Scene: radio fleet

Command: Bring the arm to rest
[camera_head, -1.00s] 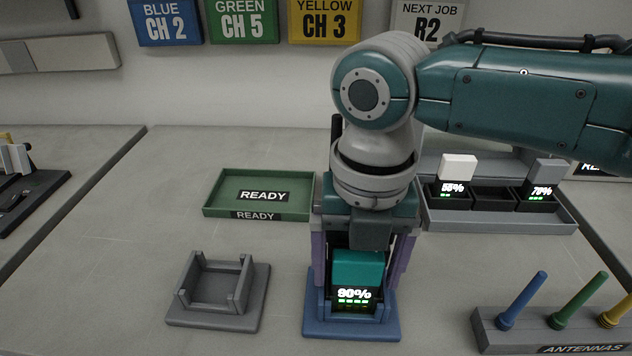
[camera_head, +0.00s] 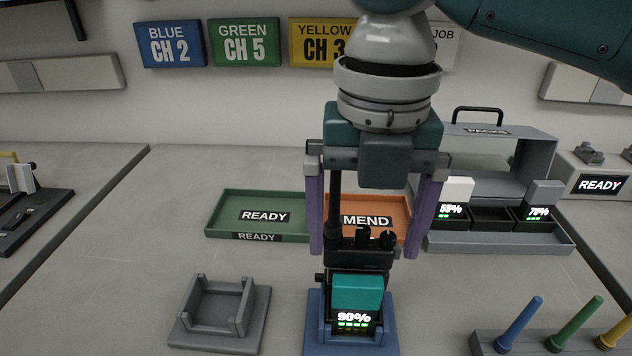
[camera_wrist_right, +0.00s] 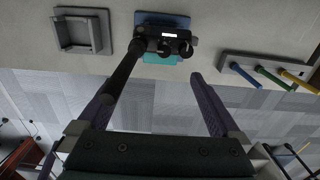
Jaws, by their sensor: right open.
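My right gripper (camera_head: 365,250) hangs above the blue stand in the head view, its two purple fingers spread wide with nothing gripped. Below it a black radio with a teal battery pack (camera_head: 357,293) reading 90% stands in the blue stand (camera_head: 313,325). The radio's black antenna and knobs reach up between the fingers. In the right wrist view the radio (camera_wrist_right: 165,42) shows beyond the open fingertips (camera_wrist_right: 165,85), with the antenna running close to one finger. My left gripper is not in view.
A grey empty stand (camera_head: 213,335) is at left. Behind are a green READY tray (camera_head: 225,203) and an orange MEND tray (camera_head: 397,204). A grey charger rack (camera_head: 500,243) with battery packs and an antenna holder (camera_head: 490,343) are at right.

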